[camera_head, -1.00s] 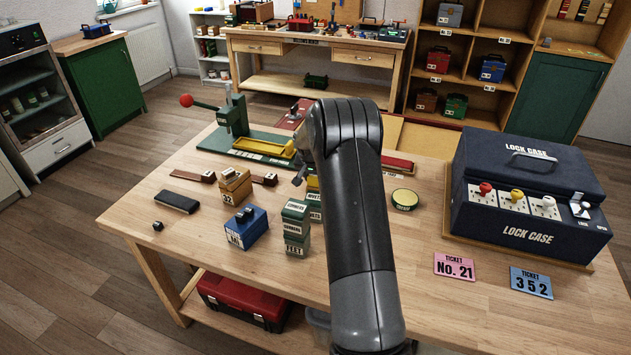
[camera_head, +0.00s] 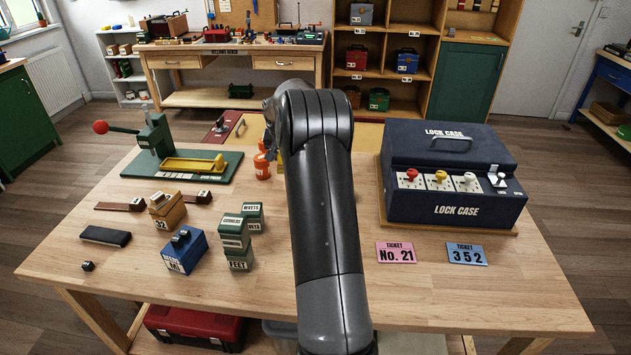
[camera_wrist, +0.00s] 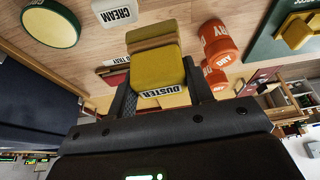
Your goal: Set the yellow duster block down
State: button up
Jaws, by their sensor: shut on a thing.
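The yellow duster block (camera_wrist: 160,75) is between the two fingers of my gripper (camera_wrist: 158,88) in the wrist view, its DUSTER label facing the camera and upside down. My gripper is shut on it. In the head view my arm hides most of the gripper and block, near the far edge of the table (camera_head: 130,260). I cannot tell whether the block touches the tabletop.
Orange containers (camera_head: 262,165) labelled DRY (camera_wrist: 218,42) stand close beside the gripper. The green press (camera_head: 157,140) with a yellow tray is to the left. The lock case (camera_head: 450,205) is to the right. A round green-rimmed tin (camera_wrist: 50,22) and a CREAM label (camera_wrist: 115,12) are nearby.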

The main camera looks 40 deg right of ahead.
jog(key=s+d, duration=0.6)
jog(key=d, duration=0.3)
jog(key=s+d, duration=0.5)
jog(key=d, duration=0.4)
jog(key=shift+m, duration=0.3)
jog(key=shift+w+a+f, duration=0.75)
jog(key=shift+w+f, duration=0.9)
jog(key=shift+w+a+f, duration=0.7)
jog(key=shift+w+f, duration=1)
jog(key=shift+w+a+f, duration=0.75)
jog(key=shift+w+f, duration=0.9)
jog(key=shift+f, duration=0.2)
jog(key=o, duration=1)
jog(key=shift+o, duration=0.2)
